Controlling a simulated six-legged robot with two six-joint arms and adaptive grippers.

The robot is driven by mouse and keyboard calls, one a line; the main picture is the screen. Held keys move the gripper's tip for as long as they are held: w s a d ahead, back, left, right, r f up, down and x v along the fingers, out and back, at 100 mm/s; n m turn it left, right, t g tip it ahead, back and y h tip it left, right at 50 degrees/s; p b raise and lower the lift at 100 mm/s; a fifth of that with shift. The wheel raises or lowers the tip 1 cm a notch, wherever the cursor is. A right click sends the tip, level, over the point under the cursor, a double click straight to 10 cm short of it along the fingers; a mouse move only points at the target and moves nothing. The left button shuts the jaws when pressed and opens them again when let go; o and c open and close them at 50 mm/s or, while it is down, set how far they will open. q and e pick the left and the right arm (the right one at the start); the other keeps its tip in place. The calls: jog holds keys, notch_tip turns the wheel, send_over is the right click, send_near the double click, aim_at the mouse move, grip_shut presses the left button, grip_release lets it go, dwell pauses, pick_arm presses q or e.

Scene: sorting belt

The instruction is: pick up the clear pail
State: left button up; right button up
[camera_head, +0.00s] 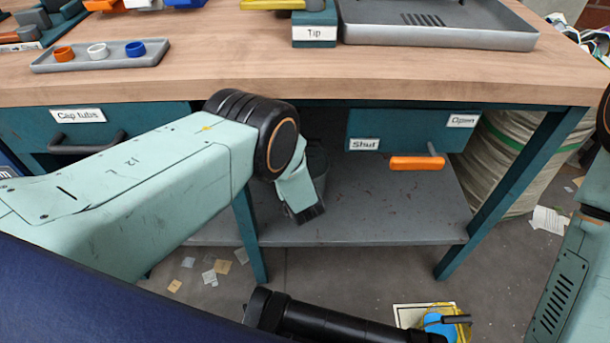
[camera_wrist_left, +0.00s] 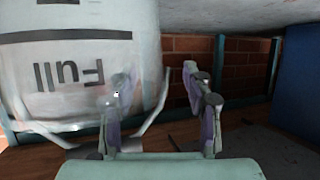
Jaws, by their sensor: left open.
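The clear pail (camera_wrist_left: 85,60) fills the left of the left wrist view, cloudy white with a dark line, a "Full" label that reads upside down and a thin bail handle. In the head view only a dim part of the pail (camera_head: 317,160) shows behind my left wrist, on the grey shelf under the bench. My left gripper (camera_wrist_left: 160,85) is open, with one finger overlapping the pail's right side in the picture and the other past its edge. Nothing is seen held. In the head view the gripper (camera_head: 306,212) is partly hidden. My right gripper is not in view.
The wooden bench top (camera_head: 290,75) lies above the grey shelf (camera_head: 390,215). A teal box (camera_head: 380,130) with an orange handle (camera_head: 417,162) hangs right of the pail. Teal legs (camera_head: 500,195) flank the shelf. A "Cap tubs" drawer (camera_head: 30,125) is at left.

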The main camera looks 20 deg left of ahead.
pick_arm(q)
jog(key=shift+r, duration=0.1)
jog(key=shift+c, duration=0.3)
grip_shut()
dwell(0.4)
